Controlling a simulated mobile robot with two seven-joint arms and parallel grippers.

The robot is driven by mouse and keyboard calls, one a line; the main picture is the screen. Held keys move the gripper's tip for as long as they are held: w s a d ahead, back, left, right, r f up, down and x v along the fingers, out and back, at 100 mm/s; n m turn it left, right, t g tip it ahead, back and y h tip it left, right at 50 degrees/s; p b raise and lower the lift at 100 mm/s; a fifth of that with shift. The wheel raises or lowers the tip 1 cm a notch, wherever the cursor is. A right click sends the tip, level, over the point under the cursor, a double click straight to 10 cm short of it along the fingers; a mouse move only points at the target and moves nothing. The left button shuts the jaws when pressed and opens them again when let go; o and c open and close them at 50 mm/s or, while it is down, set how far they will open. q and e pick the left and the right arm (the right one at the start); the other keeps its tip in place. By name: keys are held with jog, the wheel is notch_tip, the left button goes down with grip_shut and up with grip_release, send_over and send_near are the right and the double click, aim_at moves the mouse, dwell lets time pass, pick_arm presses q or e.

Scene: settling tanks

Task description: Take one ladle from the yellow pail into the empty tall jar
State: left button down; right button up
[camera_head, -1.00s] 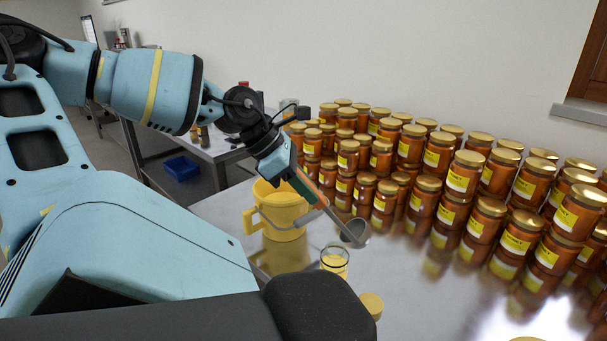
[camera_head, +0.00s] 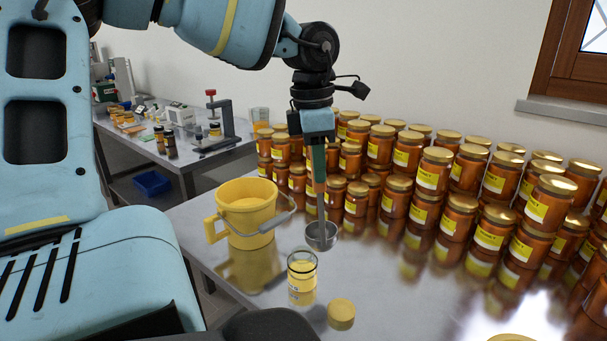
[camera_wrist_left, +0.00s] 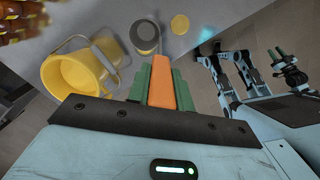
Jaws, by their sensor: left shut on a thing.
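My left gripper (camera_head: 316,150) points straight down and is shut on the ladle's handle. In the left wrist view the orange handle (camera_wrist_left: 163,85) sits between its green fingers. The ladle's steel bowl (camera_head: 321,236) hangs low near the tabletop, to the right of the yellow pail (camera_head: 245,212) and behind the glass jar (camera_head: 302,272). What is in the bowl is hidden. The jar stands upright and uncapped, with yellow showing on or in it; I cannot tell which. The pail is open, its inside partly visible. My right gripper (camera_wrist_left: 277,53) shows small in the left wrist view.
A golden lid (camera_head: 341,312) lies on the steel table right of the jar. Dense stacked rows of amber jars (camera_head: 432,170) fill the back and right. The pail's grey bail (camera_head: 282,216) leans out toward the ladle. A side bench (camera_head: 190,155) holds instruments. The front right tabletop is mostly clear.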

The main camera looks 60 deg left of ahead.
pick_arm(q)
jog(key=shift+w+d+r, duration=0.15)
jog(key=shift+w+d, duration=0.05)
jog(key=shift+w, duration=0.2)
jog(key=shift+s+r, duration=0.1)
pick_arm(e)
jog(key=shift+s, duration=0.1)
